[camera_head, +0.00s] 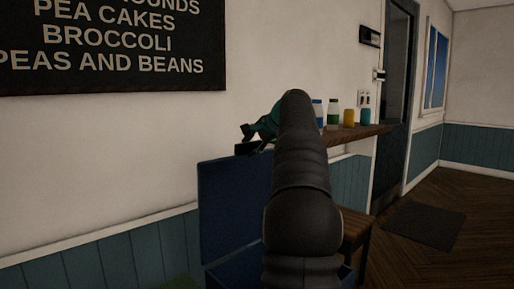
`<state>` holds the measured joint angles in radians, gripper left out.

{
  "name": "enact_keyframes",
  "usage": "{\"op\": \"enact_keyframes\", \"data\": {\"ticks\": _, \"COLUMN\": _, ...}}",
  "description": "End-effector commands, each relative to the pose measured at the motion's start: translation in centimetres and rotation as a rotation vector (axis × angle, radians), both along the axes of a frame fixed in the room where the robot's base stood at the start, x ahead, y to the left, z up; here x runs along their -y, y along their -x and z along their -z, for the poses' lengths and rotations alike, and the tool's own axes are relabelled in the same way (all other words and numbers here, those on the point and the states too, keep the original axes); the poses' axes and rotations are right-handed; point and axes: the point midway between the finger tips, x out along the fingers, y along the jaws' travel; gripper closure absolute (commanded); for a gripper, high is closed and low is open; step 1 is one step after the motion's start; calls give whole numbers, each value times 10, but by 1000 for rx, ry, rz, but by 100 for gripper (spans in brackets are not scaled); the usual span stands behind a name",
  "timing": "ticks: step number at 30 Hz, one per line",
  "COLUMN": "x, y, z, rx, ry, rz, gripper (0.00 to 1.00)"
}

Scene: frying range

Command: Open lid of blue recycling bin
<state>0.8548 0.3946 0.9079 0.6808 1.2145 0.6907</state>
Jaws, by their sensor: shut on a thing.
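The blue lid (230,205) of the recycling bin stands raised and nearly upright in front of the wall, left of my arm. The blue bin body (238,274) shows below it at the bottom edge, mostly cut off and hidden by my arm. My gripper (247,142) is at the upper edge of the lid, shut on it. My dark arm hides the right part of the lid, so the exact contact is hard to see.
A wooden shelf (352,136) with several bottles (333,113) is on the wall just right of my arm. A wooden stool or bench (356,229) stands below it. A dark mat (425,225) lies by the door, with free floor around it.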

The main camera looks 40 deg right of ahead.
Motion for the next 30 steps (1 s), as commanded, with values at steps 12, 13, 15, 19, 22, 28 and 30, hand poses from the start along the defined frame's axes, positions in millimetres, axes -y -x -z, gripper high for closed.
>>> {"op": "enact_keyframes", "data": {"ticks": 12, "x": 0, "y": -7, "z": 15, "rx": -38, "ry": -13, "rz": -11, "gripper": 100}}
{"op": "enact_keyframes", "data": {"ticks": 13, "x": 0, "y": -7, "z": 15, "rx": -38, "ry": -13, "rz": -11, "gripper": 100}}
{"op": "enact_keyframes", "data": {"ticks": 15, "x": 0, "y": -7, "z": 15, "rx": -38, "ry": -13, "rz": -11, "gripper": 100}}
{"op": "enact_keyframes", "data": {"ticks": 19, "x": 0, "y": -7, "z": 15, "rx": -37, "ry": -14, "rz": -11, "gripper": 56}}
{"op": "enact_keyframes", "data": {"ticks": 22, "x": 1, "y": -6, "z": 13, "rx": -34, "ry": -13, "rz": -8, "gripper": 56}}
{"op": "enact_keyframes", "data": {"ticks": 28, "x": 4, "y": -4, "z": 10, "rx": -29, "ry": -10, "rz": -1, "gripper": 56}}
{"op": "enact_keyframes", "data": {"ticks": 30, "x": 4, "y": -3, "z": 9, "rx": -27, "ry": -9, "rz": 0, "gripper": 56}}
